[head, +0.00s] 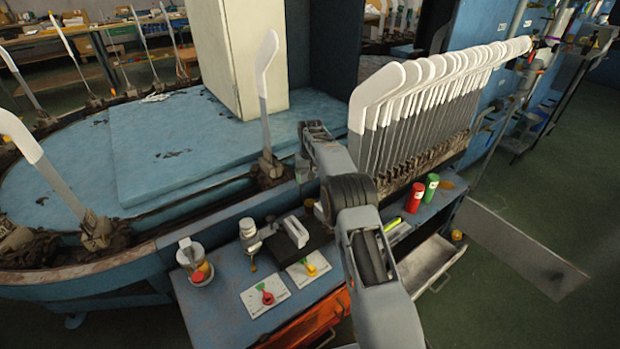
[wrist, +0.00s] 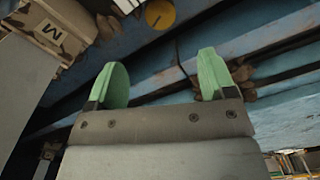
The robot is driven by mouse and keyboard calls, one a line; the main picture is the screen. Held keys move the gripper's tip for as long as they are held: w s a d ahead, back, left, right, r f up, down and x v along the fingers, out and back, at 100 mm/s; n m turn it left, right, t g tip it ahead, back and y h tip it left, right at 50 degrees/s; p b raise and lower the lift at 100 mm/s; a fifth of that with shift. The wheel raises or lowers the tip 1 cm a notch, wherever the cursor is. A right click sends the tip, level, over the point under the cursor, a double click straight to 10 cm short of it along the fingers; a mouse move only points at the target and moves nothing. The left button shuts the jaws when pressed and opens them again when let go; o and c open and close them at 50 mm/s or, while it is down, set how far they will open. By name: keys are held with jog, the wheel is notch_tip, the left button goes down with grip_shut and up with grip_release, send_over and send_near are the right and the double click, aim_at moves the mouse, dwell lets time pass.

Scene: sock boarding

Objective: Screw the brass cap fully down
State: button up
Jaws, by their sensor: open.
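My gripper (wrist: 162,78) is open in the wrist view. Its two green fingertips are wide apart with nothing between them, over blue machine surfaces. In the head view, my arm reaches up from the bench to the machine's edge, and the fingers cannot be made out. I cannot pick out the brass cap for certain. A small brass-coloured piece (head: 253,266) shows below a grey and white fitting (head: 249,236) on the bench, well to the left of my arm. A yellow disc (wrist: 160,14) lies beyond the fingers in the wrist view; I cannot tell what it is.
The blue bench (head: 213,308) holds a jar (head: 194,264), two white cards with a red knob (head: 267,297) and a yellow knob (head: 310,269), and red (head: 414,197) and green (head: 431,187) cylinders. Upright sock boards (head: 430,95) crowd behind. An open drawer (head: 431,259) juts out right.

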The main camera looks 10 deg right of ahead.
aim_at(309, 202)
jog(key=f+n+b, duration=0.2)
jog(key=f, duration=0.2)
jog(key=f+n+b, duration=0.2)
jog(key=f, duration=0.3)
jog(key=f+n+b, duration=0.1)
jog(key=f+b, duration=0.1)
jog(key=f, duration=0.3)
jog(key=shift+w+a+f+n, duration=0.1)
jog(key=shift+w+f+n, duration=0.15)
jog(key=shift+n, duration=0.15)
jog(key=shift+c, duration=0.4)
jog(key=c, duration=0.8)
jog(key=shift+r+m+p, duration=0.2)
jog(key=shift+m+p, duration=0.1)
jog(key=shift+m, duration=0.3)
jog(key=shift+c, duration=0.2)
jog(key=m, duration=0.3)
jog(key=shift+f+p, duration=0.15)
jog(key=shift+p, duration=0.2)
